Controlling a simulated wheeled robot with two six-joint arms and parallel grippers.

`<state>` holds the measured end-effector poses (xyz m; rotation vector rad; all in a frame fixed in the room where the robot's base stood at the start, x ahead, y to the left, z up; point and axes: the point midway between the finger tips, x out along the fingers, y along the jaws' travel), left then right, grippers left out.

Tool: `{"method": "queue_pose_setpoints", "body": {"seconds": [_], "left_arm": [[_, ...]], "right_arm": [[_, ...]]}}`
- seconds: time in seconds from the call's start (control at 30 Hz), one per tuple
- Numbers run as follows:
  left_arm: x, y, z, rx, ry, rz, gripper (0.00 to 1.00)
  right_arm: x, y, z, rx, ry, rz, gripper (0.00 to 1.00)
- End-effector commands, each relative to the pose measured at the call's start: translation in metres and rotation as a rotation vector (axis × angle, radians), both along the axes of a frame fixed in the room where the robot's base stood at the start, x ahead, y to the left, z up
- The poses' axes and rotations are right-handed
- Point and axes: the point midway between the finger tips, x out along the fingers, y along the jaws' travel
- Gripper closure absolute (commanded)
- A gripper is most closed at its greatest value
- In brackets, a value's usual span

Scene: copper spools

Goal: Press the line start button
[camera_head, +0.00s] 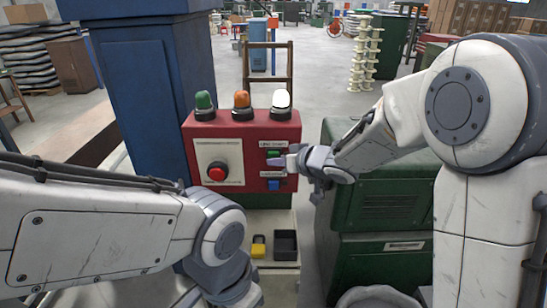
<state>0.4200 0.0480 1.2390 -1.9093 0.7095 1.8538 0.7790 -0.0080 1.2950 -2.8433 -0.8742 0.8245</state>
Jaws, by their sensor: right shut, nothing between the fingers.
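A red control box (257,134) stands in the middle of the view. On its right side is a green button (273,154) under a label that seems to read line start. A blue button (274,184) sits below it. A large red button (217,172) is on a white plate at the left of the box. My right gripper (274,162) is shut and empty, with its tips just in front of the panel, at the lower edge of the green button. I cannot tell if they touch it. My left arm is low at left; its gripper does not show.
Green, orange (242,104) and white lamps top the box. A blue column (140,100) stands at its left and a green cabinet (385,200) at its right. A black bin (286,245) and a yellow item (258,246) lie below the box.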

Motion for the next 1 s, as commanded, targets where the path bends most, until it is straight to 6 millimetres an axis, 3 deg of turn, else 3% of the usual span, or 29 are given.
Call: {"method": "queue_pose_setpoints", "body": {"seconds": [1.0], "left_arm": [[0.0000, 0.0000, 0.0070, 0.000, 0.000, 0.000, 1.00]], "right_arm": [[0.0094, 0.0000, 0.0005, 0.001, -0.001, 0.000, 1.00]]}}
